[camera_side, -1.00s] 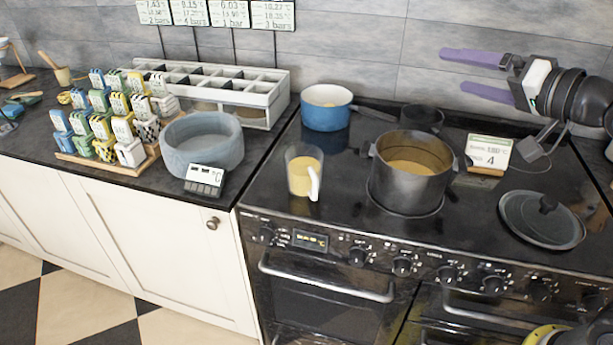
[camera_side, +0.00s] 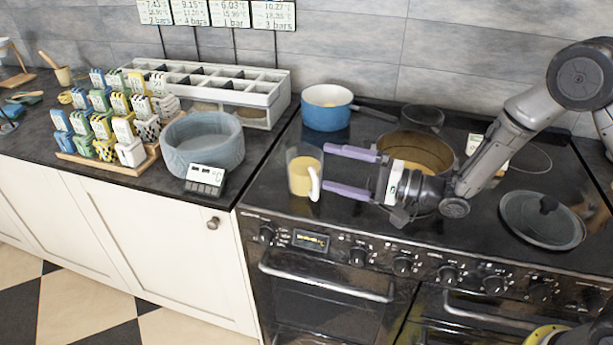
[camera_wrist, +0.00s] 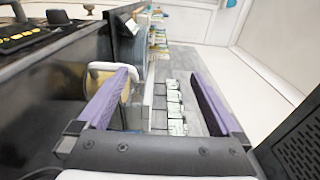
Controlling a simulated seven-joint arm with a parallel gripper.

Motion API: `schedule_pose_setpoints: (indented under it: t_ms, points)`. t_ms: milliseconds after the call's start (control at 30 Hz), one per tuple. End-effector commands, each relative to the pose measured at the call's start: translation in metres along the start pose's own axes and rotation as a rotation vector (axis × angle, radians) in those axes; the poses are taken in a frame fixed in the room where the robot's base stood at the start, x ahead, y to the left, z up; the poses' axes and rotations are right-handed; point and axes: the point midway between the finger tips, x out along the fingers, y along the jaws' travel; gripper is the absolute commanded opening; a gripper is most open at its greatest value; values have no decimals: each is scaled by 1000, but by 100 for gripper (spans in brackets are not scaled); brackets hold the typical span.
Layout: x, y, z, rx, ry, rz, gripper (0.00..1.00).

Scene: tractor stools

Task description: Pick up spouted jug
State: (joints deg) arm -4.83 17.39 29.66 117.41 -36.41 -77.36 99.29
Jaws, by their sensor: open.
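The spouted jug (camera_side: 301,176) is a clear upright vessel with yellow contents and a white handle, standing on the left part of the black cooktop. My gripper (camera_side: 328,169) is open and empty just to its right in the side view, with purple fingers pointing left at the jug. The lower fingertip is close to the handle; I cannot tell if they touch. In the wrist view the jug's white handle (camera_wrist: 102,67) shows by the left finger, which hides part of the jug. The space between the fingers (camera_wrist: 160,78) holds no grasped thing.
A steel pot (camera_side: 420,150) with yellowish contents stands behind my gripper. A blue pan (camera_side: 326,115) stands at the back left of the cooktop, and a lid (camera_side: 541,220) lies at right. A grey round basin (camera_side: 200,147) and a scale display (camera_side: 205,178) are on the left counter.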

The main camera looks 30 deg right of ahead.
Motion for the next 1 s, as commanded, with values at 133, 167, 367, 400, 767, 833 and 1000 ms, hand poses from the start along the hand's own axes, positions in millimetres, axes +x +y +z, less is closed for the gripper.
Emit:
schedule_pose_setpoints:
  t_ms: [133, 167, 367, 400, 767, 833, 1000]
  points:
    - [0, 31, 0, 3, 0, 6, 100]
    - [0, 37, 0, 3, 0, 6, 100]
    - [0, 70, 0, 0, 2, 3, 100]
    - [0, 72, 0, -1, 2, 1, 100]
    - [35, 69, 1, -4, -2, -2, 100]
    - [47, 69, 0, -4, -1, -2, 100]
    - [69, 69, 0, -3, 1, -1, 100]
